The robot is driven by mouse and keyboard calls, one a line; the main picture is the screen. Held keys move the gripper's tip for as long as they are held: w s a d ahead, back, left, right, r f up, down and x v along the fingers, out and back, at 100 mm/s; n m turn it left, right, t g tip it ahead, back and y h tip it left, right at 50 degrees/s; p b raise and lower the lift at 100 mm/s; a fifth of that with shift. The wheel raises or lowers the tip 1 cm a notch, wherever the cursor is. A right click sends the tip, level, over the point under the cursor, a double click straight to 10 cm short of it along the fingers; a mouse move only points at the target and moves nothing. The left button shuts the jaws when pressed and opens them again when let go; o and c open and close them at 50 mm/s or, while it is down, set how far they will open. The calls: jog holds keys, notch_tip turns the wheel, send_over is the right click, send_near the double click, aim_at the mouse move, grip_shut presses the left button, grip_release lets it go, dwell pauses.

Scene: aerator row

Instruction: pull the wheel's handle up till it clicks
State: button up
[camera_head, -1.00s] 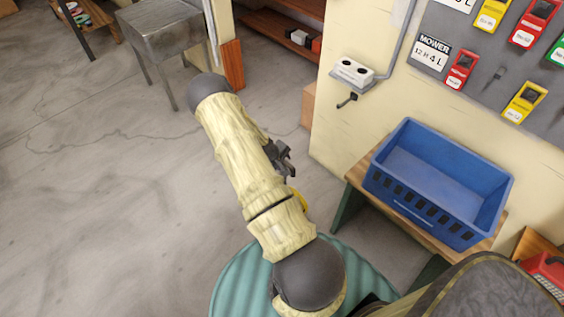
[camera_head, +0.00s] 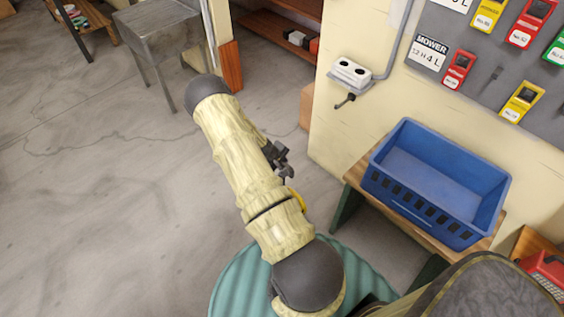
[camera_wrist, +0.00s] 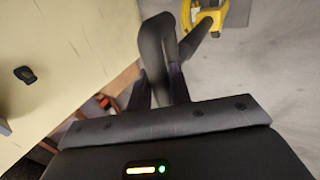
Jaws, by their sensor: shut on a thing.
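In the wrist view my gripper (camera_wrist: 160,88) is shut on a dark, bent handle (camera_wrist: 155,42) that rises between its fingers. A dark bar (camera_wrist: 194,42) slants from there up to a yellow part (camera_wrist: 207,14) at the top edge of the view. Most of the yellow part is cut off, and I cannot make out a whole wheel. In the head view my arm hides most of the work. Only dark parts (camera_head: 279,160) and a small yellow bit (camera_head: 298,199) show beside it.
A blue crate (camera_head: 378,185) sits on a wooden bench (camera_head: 352,178) at the right. Behind it is a cream wall (camera_head: 345,125) with a white socket box (camera_head: 351,72) and a tag board (camera_head: 480,65). A metal table (camera_head: 160,25) stands at the back left. The left floor is clear.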

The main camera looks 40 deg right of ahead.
jog(key=shift+r+p, duration=2.6)
jog(key=shift+r, duration=1)
notch_tip(320, 180, up, 13)
jog(key=p, duration=0.8)
jog(key=shift+f+p, duration=0.2)
jog(key=shift+p, duration=0.2)
jog(key=o, duration=0.5)
jog(key=shift+r, duration=0.1)
jog(key=shift+c, duration=0.2)
jog(key=o, duration=0.5)
jog(key=p+v, duration=0.6)
jog(key=v, duration=0.2)
jog(key=shift+a+r, duration=0.25)
jog(key=shift+r, duration=0.05)
